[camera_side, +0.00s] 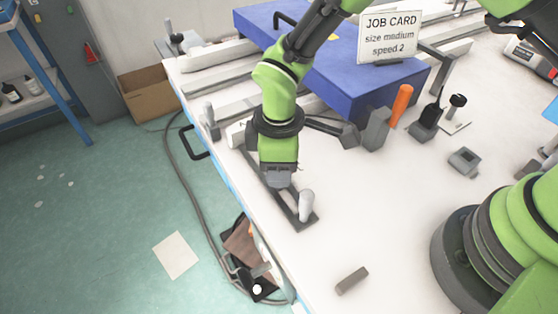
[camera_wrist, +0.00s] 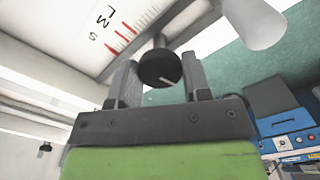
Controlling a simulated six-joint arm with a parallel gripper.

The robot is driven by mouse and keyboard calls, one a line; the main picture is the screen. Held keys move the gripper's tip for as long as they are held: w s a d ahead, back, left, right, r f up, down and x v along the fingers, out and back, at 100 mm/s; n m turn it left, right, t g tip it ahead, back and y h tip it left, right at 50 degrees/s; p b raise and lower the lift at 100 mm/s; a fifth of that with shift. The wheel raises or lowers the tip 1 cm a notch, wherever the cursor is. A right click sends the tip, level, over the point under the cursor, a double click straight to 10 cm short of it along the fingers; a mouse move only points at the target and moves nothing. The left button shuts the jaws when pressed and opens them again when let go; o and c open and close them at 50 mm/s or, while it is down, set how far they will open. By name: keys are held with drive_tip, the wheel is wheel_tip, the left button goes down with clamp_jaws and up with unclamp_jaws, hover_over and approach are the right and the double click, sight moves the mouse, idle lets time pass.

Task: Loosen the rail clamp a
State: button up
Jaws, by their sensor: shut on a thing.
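In the side view my gripper (camera_side: 279,180) points down at a dark rail (camera_side: 272,190) near the table's left edge. There the knob is hidden behind my gripper. A white plate (camera_wrist: 115,30) with red marks and the letters M and S lies beside the knob in the wrist view.
A pale rounded post (camera_side: 306,203) stands at the rail's near end, close to my gripper. A blue block (camera_side: 350,85) with a job card (camera_side: 390,36) reading size medium, speed 2 stands behind. An orange-handled tool (camera_side: 401,104) is to the right. The table front is mostly clear around a small grey block (camera_side: 351,280).

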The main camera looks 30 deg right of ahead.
drive_tip(key=shift+n, duration=0.3)
drive_tip(key=o, duration=0.9)
drive_tip(key=shift+o, duration=0.2)
wheel_tip(320, 180, up, 10)
idle(0.3)
